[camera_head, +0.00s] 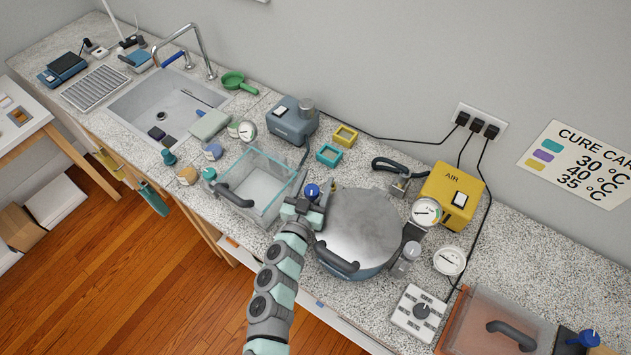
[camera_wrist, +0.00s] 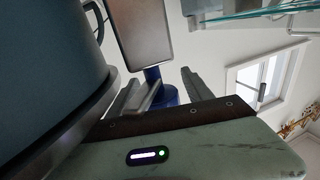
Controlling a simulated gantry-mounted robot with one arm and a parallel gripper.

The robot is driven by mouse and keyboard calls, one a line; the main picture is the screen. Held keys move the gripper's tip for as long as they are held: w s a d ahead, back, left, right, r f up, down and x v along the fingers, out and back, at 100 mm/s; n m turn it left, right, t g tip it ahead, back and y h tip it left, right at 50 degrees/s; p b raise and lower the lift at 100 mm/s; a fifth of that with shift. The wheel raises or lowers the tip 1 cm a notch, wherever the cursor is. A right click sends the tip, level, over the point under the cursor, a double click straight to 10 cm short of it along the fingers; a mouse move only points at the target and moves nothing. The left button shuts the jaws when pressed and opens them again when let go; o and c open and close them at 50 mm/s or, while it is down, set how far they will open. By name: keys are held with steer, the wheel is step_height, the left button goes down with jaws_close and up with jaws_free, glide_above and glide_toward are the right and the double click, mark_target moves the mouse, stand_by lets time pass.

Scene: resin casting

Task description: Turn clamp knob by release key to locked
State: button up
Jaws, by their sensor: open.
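The pressure pot with a round metal lid (camera_head: 362,226) stands on the counter. A blue knob (camera_head: 312,190) is at its left side, beside my gripper (camera_head: 303,206). In the wrist view the blue knob (camera_wrist: 158,82) shows between the fingers of my gripper (camera_wrist: 168,92), which are open. I cannot tell whether either finger touches it. A flat grey piece (camera_wrist: 143,32) hides part of the knob there. A pale-topped knob (camera_head: 412,249) is at the pot's right side. I cannot tell which part is the release key or read the knob's setting.
A clear glass box (camera_head: 262,166) with a dark handle stands close left of my gripper. Small teal and yellow frames lie behind.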

step_height(320, 180, up, 20)
steer(key=p, duration=0.3)
stand_by(0.3)
